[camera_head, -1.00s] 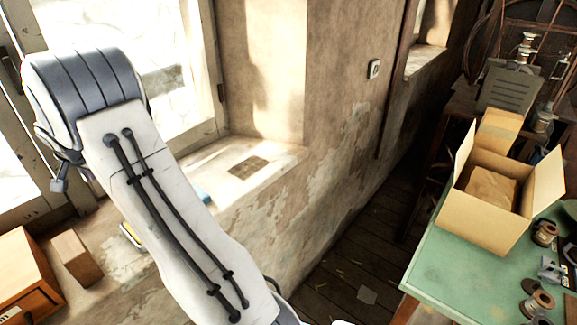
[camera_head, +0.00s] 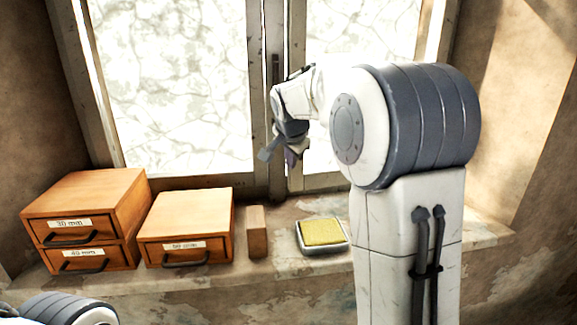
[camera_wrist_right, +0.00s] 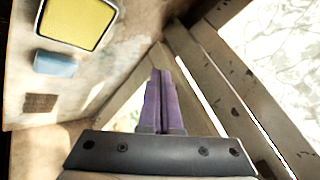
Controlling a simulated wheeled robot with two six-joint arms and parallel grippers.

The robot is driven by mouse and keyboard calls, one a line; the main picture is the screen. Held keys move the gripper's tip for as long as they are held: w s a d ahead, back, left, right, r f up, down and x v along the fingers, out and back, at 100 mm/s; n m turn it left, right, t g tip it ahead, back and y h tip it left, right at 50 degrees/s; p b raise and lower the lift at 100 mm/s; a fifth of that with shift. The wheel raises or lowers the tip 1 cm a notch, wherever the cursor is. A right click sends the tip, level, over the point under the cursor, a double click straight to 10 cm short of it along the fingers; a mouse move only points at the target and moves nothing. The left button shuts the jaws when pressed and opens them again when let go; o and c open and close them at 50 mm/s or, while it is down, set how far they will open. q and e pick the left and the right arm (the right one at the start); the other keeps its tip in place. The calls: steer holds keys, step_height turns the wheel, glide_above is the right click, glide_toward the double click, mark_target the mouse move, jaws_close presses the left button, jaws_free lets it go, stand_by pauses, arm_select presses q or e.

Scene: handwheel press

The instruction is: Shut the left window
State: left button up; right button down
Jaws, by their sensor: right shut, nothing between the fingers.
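The left window (camera_head: 175,90) is a pale-framed sash with bright, crackled glass. It stands nearly in line with its frame in the head view; I cannot tell whether a small gap is left. A dark upright bar (camera_head: 276,72) shows at its right edge. My right gripper (camera_head: 290,155) is in front of the stiles where the two sashes meet. In the wrist view its purple fingers (camera_wrist_right: 160,78) are together and empty, close to wooden frame bars (camera_wrist_right: 225,75); contact is unclear. My left gripper is out of view.
On the sill stand a double drawer box (camera_head: 85,215), a single drawer box (camera_head: 188,225), a wooden block (camera_head: 257,232) and a tray with a yellow sponge (camera_head: 322,232). A blue block (camera_wrist_right: 55,64) shows in the wrist view. My right arm hides much of the right window (camera_head: 360,35).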

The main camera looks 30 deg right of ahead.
arm_select(q)
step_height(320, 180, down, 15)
steer(key=b, duration=1.4)
arm_select(e)
steer(key=s+d+f+m+t, duration=0.3)
steer(key=s+f+m+t, duration=0.35)
steer(key=t, duration=0.45)
arm_select(q)
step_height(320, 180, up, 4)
steer(key=p, duration=0.3)
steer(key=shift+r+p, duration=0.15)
steer(key=shift+p, duration=0.2)
arm_select(e)
steer(key=w+d, duration=0.2)
steer(key=w, duration=1.1)
steer(key=shift+d+r+h, duration=0.15)
steer(key=shift+d+h, duration=0.15)
steer(key=shift+d, duration=0.05)
steer(key=shift+d, duration=0.1)
